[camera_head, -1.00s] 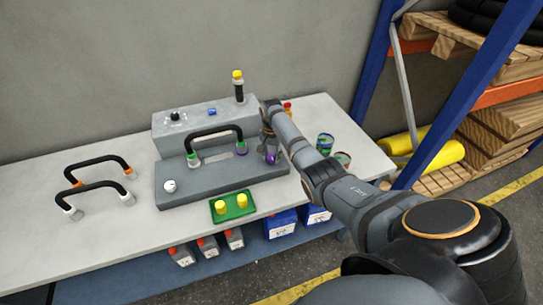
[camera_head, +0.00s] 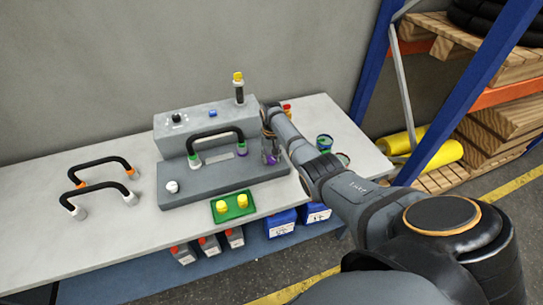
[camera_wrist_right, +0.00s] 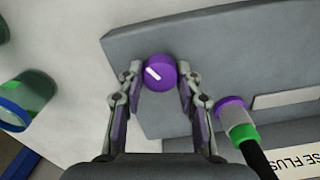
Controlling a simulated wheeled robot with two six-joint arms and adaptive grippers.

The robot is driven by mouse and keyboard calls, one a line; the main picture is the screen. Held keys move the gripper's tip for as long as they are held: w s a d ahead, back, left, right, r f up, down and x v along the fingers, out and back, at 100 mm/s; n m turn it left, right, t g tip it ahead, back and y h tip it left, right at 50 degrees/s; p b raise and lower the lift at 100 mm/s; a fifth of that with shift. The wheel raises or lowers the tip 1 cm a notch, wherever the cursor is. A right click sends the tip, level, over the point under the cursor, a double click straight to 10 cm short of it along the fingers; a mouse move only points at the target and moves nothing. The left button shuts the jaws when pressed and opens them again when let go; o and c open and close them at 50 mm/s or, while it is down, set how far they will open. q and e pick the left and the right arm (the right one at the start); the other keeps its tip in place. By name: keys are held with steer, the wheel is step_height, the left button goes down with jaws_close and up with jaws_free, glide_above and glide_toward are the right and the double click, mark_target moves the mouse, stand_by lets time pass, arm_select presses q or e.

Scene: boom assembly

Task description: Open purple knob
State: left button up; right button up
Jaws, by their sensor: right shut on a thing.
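The purple knob (camera_wrist_right: 159,72), round with a white pointer line, sits on the grey block's lower step (camera_wrist_right: 200,45). In the wrist view its line slants from upper left to lower right. My right gripper (camera_wrist_right: 161,76) has a finger on each side of the knob and is shut on it. In the head view the gripper (camera_head: 270,154) reaches down at the right end of the block and mostly hides the knob (camera_head: 272,160). My left gripper is not in view.
A black hose (camera_head: 215,132) with green and purple ends stands close beside the gripper. A green tray (camera_head: 232,207) with yellow caps lies in front. Cans (camera_head: 324,142) stand to the right. Two black handles (camera_head: 98,163) are at the left.

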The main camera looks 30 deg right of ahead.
mark_target(272, 158)
steer(key=shift+n, duration=0.9)
steer(key=o, duration=1.2)
steer(key=shift+c, duration=0.2)
steer(key=shift+r, duration=0.1)
step_height(272, 158, up, 12)
